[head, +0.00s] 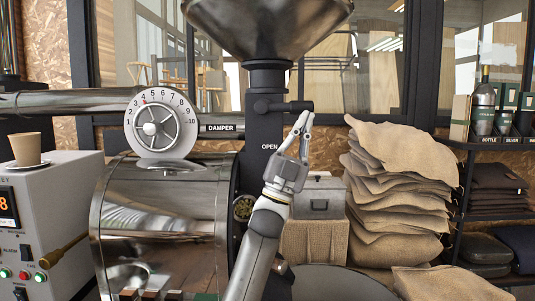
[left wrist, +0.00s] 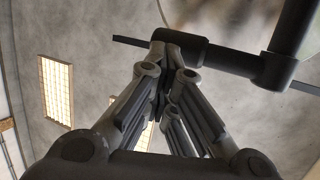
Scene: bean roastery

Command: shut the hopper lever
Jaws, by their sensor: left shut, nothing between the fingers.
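The hopper lever (head: 290,106) is a dark bar that sticks out to the right from the black column under the steel hopper (head: 265,25). It lies about level, above the word OPEN on the column. My left gripper (head: 305,116) points up at the lever's right end, fingers together and empty. In the left wrist view the shut fingertips (left wrist: 168,52) overlap the end of the dark lever (left wrist: 225,60). I cannot tell whether they touch it. My right gripper is out of view.
A damper dial (head: 158,122) and the steel drum (head: 165,205) are left of the column. A grey box (head: 318,197) and a stack of sacks (head: 395,200) stand to the right. A control box with a cup (head: 26,148) on it is at far left.

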